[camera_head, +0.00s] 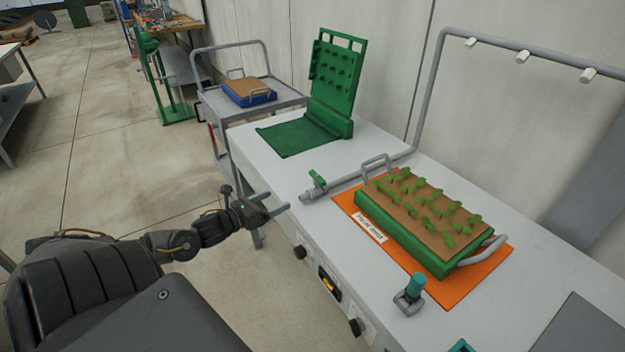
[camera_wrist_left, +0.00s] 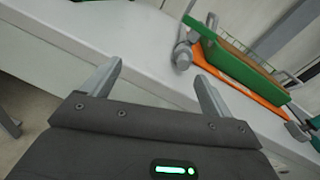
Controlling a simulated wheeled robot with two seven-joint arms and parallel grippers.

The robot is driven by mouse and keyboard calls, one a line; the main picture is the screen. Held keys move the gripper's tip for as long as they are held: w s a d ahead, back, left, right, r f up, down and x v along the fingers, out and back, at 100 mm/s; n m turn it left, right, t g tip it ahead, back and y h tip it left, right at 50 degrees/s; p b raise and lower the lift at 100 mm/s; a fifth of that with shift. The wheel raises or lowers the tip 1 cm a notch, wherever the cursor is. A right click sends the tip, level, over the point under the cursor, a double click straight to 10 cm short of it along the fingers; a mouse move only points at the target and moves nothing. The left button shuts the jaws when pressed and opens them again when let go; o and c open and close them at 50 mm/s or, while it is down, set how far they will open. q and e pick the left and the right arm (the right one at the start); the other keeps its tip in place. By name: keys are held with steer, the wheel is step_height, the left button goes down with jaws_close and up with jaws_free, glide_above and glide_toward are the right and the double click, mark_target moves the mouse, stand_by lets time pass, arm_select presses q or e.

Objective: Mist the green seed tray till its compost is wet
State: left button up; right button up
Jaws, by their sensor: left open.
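The green seed tray (camera_head: 400,233) sits on an orange mat (camera_head: 475,285) on the white bench, with seedlings standing in brown compost (camera_head: 428,212) and a grey handle at each end. A grey pipe (camera_head: 420,110) rises behind it and carries white nozzles (camera_head: 522,57) above the tray. A green-handled valve (camera_head: 317,180) sits on the pipe's near end, left of the tray. My left gripper (camera_head: 277,203) is open and empty at the bench's front edge, short of the valve. The left wrist view shows its two fingers apart (camera_wrist_left: 160,85) and the tray (camera_wrist_left: 240,70) beyond. My right gripper is out of view.
A teal-capped fitting (camera_head: 411,293) stands on the bench in front of the mat. Knobs (camera_head: 300,252) and a switch panel (camera_head: 329,284) are on the bench's front face. A green pegged panel (camera_head: 335,75) stands at the far end. A trolley (camera_head: 285,97) holds a blue tray (camera_head: 247,97).

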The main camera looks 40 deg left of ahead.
mark_target(315, 177)
arm_select(q)
steer(key=d+r+m+h, duration=0.3)
steer(key=d+r+m, duration=0.1)
steer(key=r, duration=0.2)
steer(key=shift+a+p+x, duration=0.15)
steer(key=shift+a+x, duration=0.05)
steer(key=shift+x, duration=1.7)
steer(key=shift+a+p+x, duration=0.15)
steer(key=shift+x, duration=1.75)
steer(key=shift+a+p+x, duration=0.15)
steer(key=shift+a+x, duration=0.05)
steer(key=shift+x, duration=1.65)
steer(key=shift+w, duration=0.15)
steer(key=shift+t+y, duration=0.3)
steer(key=c, duration=1)
